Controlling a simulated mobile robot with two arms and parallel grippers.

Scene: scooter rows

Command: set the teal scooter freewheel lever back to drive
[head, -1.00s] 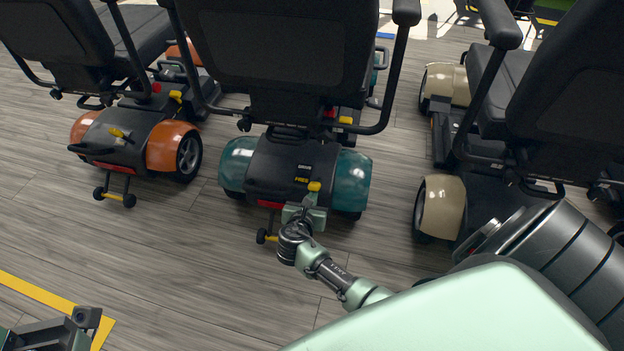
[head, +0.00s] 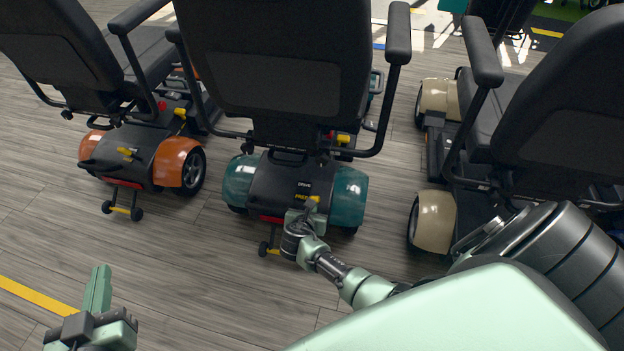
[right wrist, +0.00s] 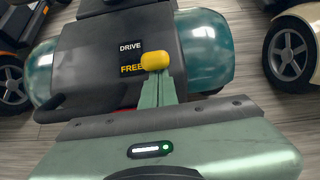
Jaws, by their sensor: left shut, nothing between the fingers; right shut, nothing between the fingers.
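The teal scooter (head: 239,183) stands in the middle of the head view with its back towards me. Its dark rear cover (right wrist: 90,70) carries the labels DRIVE, above, and FREE, below. The yellow knob of its freewheel lever (right wrist: 156,61) sits beside FREE in the right wrist view. My right gripper (right wrist: 158,82) is shut, with its fingertips right at the near side of the knob; I cannot tell whether they touch it. It also shows behind the scooter in the head view (head: 309,206). My left gripper (head: 100,285) is shut and empty at the lower left, pointing up, well away from the scooter.
An orange scooter (head: 178,160) stands to the left and a beige one (head: 434,220) to the right. The teal scooter's seat back (head: 275,60) rises over its rear deck. The plank floor (head: 200,270) behind the scooters is clear.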

